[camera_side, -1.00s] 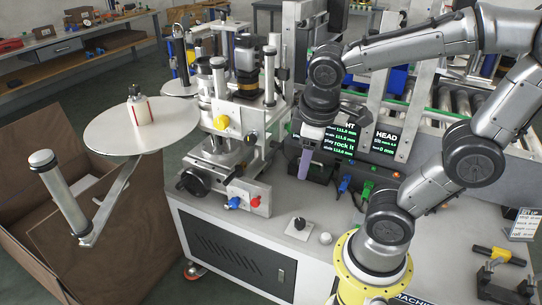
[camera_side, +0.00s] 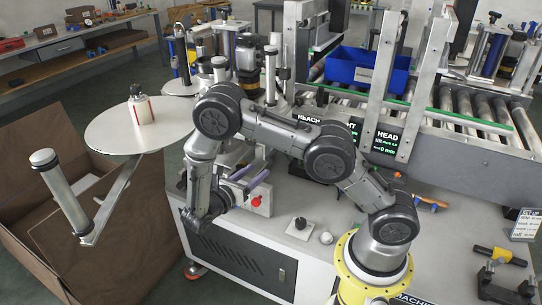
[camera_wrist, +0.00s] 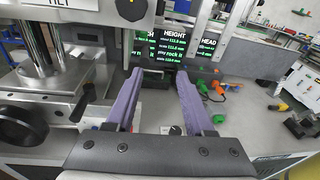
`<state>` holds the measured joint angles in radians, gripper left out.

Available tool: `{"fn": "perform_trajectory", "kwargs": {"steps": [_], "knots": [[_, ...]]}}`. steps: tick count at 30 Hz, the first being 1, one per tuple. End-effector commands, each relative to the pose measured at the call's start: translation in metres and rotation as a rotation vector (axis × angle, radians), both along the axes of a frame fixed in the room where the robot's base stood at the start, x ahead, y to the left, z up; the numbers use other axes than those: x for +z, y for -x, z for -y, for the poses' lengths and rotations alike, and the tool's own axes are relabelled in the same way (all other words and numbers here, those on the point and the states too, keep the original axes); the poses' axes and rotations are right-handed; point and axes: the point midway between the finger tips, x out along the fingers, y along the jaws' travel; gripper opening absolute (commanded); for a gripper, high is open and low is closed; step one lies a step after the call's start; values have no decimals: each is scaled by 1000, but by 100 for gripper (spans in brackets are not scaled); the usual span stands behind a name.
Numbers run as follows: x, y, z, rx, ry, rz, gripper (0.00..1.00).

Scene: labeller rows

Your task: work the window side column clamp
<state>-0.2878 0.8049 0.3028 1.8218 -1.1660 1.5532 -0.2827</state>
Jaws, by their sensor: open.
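My gripper (camera_side: 264,167) has two purple fingers, spread apart with nothing between them. In the side view it is low in front of the labeller's column unit. In the wrist view the gripper (camera_wrist: 160,74) points toward the display screens. The unit's bright steel columns (camera_wrist: 36,42) stand left of the fingers in the wrist view. A black knob (camera_wrist: 131,8) is at the top, and a black handwheel (camera_wrist: 22,122) is at lower left. I cannot tell which part is the window side column clamp. My arm hides much of the unit in the side view; a red knob (camera_side: 256,202) shows below the fingers.
A round white plate (camera_side: 118,132) carries a small bottle at left. Display screens (camera_wrist: 172,45) stand beyond the fingers. Coloured hand tools (camera_wrist: 218,88) lie right of the fingers. A rotary switch (camera_side: 300,224) sits on the bench top. A blue bin (camera_side: 370,70) rests by the rollers.

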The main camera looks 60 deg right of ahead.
Motion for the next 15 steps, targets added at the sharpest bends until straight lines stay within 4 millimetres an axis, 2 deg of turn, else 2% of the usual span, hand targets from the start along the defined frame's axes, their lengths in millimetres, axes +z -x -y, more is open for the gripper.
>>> {"fn": "perform_trajectory", "kwargs": {"steps": [1,6,11,15], "knots": [[-12,-4,-2,35,30,-42,53],[-29,-14,-4,103,89,-107,53],[-31,-15,4,112,98,-117,53],[-31,-15,25,108,95,-117,53]]}}
